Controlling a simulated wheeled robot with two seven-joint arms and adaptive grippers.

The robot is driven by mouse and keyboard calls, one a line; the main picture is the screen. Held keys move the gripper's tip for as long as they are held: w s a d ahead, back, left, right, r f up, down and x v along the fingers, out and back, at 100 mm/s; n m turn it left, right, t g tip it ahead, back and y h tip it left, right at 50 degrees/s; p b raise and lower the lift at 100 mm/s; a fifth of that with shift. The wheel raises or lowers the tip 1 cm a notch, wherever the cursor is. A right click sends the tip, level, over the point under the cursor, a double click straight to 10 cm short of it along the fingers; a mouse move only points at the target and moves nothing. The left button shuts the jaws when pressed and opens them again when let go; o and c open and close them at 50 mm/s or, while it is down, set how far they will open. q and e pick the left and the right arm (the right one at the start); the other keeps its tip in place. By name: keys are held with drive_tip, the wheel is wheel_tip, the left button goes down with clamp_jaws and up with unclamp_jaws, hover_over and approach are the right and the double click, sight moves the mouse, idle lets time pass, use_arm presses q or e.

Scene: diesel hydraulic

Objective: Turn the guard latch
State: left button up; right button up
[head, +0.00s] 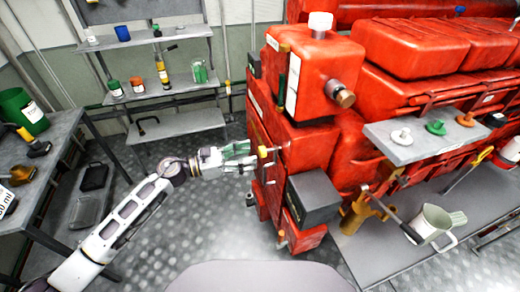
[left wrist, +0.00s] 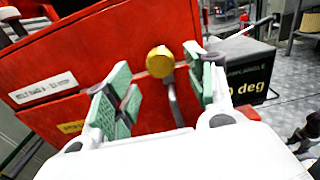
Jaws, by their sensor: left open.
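The guard latch appears to be the yellow round knob (left wrist: 160,62) with a grey lever below it, on the red engine's side in the left wrist view. In the head view the yellow knob (head: 263,151) sits on the near left face of the red engine (head: 305,80). My left gripper (left wrist: 165,95) is open, its green-padded fingers on either side of the knob and lever. I cannot tell whether the pads touch them. In the head view my left gripper (head: 255,157) reaches the engine from the left. My right gripper is not in view.
A dark grey box (head: 313,198) juts from the engine just right of the knob; it also shows in the left wrist view (left wrist: 240,75). Shelves (head: 165,88) with bottles stand behind.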

sight(259, 153)
use_arm(q)
drive_tip(key=p+x, duration=0.1)
drive_tip(key=x, duration=0.2)
drive_tip(key=shift+a+r, duration=0.1)
drive_tip(key=shift+x, duration=0.8)
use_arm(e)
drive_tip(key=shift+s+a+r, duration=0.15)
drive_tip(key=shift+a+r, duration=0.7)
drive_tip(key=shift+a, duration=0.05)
use_arm(q)
drive_tip(key=shift+c, duration=0.2)
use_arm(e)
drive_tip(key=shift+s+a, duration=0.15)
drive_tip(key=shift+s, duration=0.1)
use_arm(q)
drive_tip(key=c, duration=1)
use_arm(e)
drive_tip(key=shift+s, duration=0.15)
